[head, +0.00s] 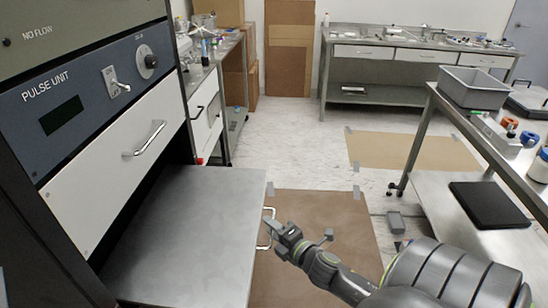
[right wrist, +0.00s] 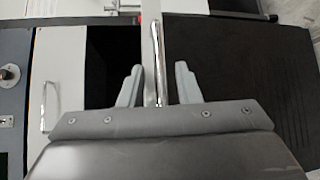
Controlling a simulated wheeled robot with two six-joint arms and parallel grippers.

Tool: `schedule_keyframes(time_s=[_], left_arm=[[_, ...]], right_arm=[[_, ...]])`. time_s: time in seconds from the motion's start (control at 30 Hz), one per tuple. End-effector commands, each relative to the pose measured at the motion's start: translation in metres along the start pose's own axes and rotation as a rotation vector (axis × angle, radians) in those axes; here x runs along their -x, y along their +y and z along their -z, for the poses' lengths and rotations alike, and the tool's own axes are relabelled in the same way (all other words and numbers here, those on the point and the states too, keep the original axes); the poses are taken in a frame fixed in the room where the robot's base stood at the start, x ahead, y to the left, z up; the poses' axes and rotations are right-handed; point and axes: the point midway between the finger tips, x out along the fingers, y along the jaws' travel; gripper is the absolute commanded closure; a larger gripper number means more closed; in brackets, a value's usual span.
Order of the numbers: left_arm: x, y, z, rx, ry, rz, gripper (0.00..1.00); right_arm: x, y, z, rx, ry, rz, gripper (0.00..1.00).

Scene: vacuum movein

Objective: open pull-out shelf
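The grey metal pull-out shelf (head: 185,230) sticks out from the rack below the white drawer front. Its silver handle (head: 265,236) is on the shelf's right-hand edge. My right gripper (head: 274,228) is at this handle. In the right wrist view, the gripper's two fingers (right wrist: 158,84) stand apart, with the bar of the handle (right wrist: 156,50) between them and a visible gap on each side. I cannot tell exactly how deep the bar sits. My left gripper is not in view.
The white drawer (head: 120,155) with its own handle and the pulse unit panel (head: 90,95) are above the shelf. A steel cart (head: 480,150) with a grey bin (head: 473,90) stands at the right. Brown floor mat (head: 330,225) lies between.

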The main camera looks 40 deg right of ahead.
Motion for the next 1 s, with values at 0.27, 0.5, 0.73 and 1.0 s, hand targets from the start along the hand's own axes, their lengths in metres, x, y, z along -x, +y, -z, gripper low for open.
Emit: schedule_keyframes(time_s=[0.27, 0.5, 0.73, 1.0], left_arm=[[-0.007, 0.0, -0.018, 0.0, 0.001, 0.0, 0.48], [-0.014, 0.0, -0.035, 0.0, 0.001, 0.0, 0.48], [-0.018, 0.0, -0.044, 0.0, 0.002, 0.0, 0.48], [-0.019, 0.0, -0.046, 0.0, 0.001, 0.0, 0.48]], right_arm=[[0.039, -0.005, 0.0, 0.005, 0.001, 0.003, 0.7], [0.082, -0.005, 0.001, 0.004, 0.001, 0.005, 0.7], [0.109, -0.004, 0.0, 0.003, -0.001, 0.004, 0.7], [0.118, -0.001, 0.0, 0.0, 0.0, 0.001, 0.7]])
